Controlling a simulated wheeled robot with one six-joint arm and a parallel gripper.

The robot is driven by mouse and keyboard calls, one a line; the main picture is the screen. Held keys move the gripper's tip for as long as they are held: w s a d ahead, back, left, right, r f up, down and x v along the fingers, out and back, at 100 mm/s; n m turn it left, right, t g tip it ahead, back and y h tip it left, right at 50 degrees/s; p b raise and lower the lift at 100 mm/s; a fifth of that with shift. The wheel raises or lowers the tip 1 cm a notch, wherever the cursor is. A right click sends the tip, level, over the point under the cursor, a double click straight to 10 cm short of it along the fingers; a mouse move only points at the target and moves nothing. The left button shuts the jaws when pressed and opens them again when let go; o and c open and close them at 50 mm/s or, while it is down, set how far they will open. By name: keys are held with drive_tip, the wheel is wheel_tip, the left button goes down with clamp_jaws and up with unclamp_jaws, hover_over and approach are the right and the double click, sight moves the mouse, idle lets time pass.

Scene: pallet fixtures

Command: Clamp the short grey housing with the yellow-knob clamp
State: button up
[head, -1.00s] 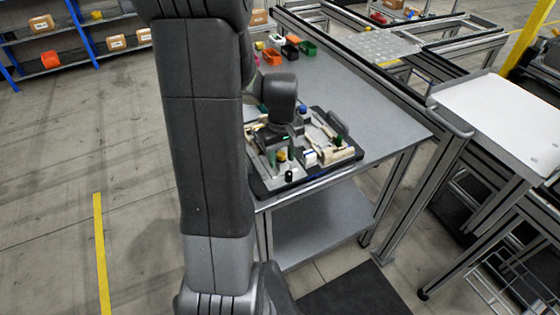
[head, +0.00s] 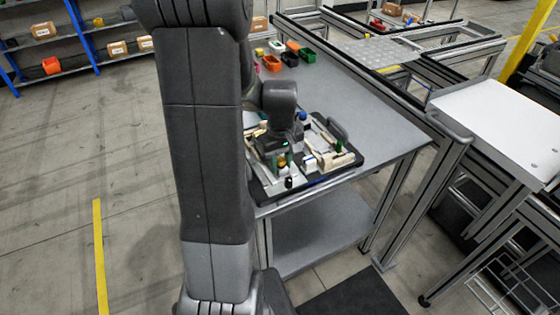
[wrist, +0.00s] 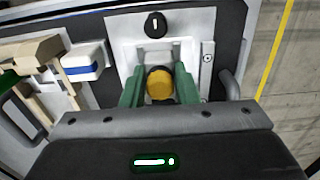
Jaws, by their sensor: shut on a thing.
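The yellow knob (wrist: 160,84) of the clamp stands between the two green fingers of my gripper (wrist: 158,78) in the wrist view. The fingers are shut on the knob from both sides. A small grey block (wrist: 155,56) shows just beyond the knob, partly hidden by the fingers; it may be the short grey housing, but I cannot tell how the clamp bears on it.
A black knob (wrist: 156,25) with a white mark stands beyond the grey block. Beige clamp parts (wrist: 38,52) and a white-and-blue piece (wrist: 82,62) are to the left. The dark pallet has a handle (head: 338,127). Small bins (head: 272,63) stand farther back on the grey table (head: 385,130).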

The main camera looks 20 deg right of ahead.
drive_tip(key=shift+w+a, duration=0.1)
drive_tip(key=shift+w, duration=1.1)
drive_tip(key=o, duration=0.8)
drive_tip(key=shift+c, duration=0.2)
drive_tip(key=shift+r+p, duration=3.15)
drive_tip(key=shift+r, duration=0.9)
drive_tip(key=shift+f, duration=0.15)
wheel_tip(320, 180, down, 8)
drive_tip(key=b, duration=0.6)
